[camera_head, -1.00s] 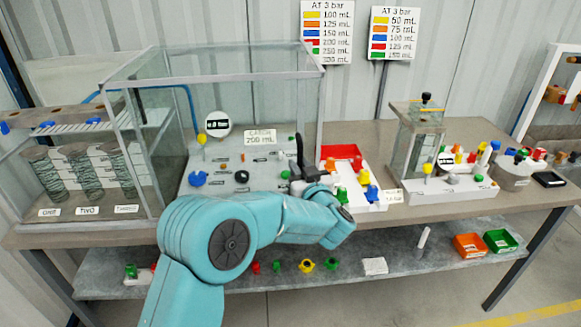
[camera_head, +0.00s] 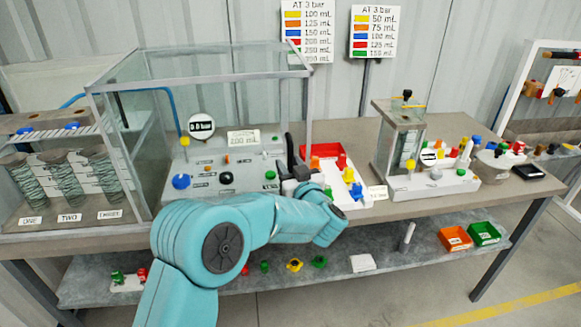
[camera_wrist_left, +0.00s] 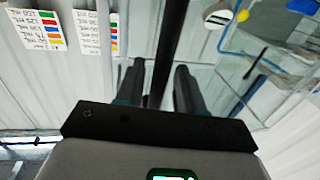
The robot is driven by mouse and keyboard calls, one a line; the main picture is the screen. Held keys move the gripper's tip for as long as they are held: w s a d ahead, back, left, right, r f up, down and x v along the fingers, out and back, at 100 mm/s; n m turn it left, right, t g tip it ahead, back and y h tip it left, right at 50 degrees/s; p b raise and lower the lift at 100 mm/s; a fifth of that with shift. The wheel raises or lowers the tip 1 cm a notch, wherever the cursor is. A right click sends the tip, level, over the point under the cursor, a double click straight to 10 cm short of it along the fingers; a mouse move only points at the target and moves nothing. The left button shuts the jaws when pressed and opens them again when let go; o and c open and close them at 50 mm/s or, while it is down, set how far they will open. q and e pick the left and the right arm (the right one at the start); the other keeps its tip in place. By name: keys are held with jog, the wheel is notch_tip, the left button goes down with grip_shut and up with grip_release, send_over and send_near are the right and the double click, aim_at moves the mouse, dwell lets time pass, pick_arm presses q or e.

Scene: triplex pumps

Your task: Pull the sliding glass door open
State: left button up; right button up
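The glass enclosure (camera_head: 205,63) with a pale frame stands on the left half of the bench. Its sliding glass door is hard to tell from the other clear panes. My left gripper (camera_head: 293,168) is at the enclosure's lower right front corner. A black upright bar (camera_head: 290,152), seemingly the door handle, rises there. In the left wrist view the dark bar (camera_wrist_left: 166,45) runs between the two fingers of my left gripper (camera_wrist_left: 160,85). The fingers stand apart around it, with narrow gaps; contact is not clear. My right gripper is out of view.
A red and white tray (camera_head: 327,152) with coloured fittings lies just right of the gripper. A smaller glass rig (camera_head: 400,140) stands further right. A gauge (camera_head: 200,127) and labelled board are inside the enclosure. Green (camera_head: 485,233) and orange bins sit on the lower shelf.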

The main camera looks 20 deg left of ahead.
pick_arm(q)
jog(key=b+v, duration=0.3)
jog(key=v, duration=1.3)
jog(key=shift+s, duration=0.15)
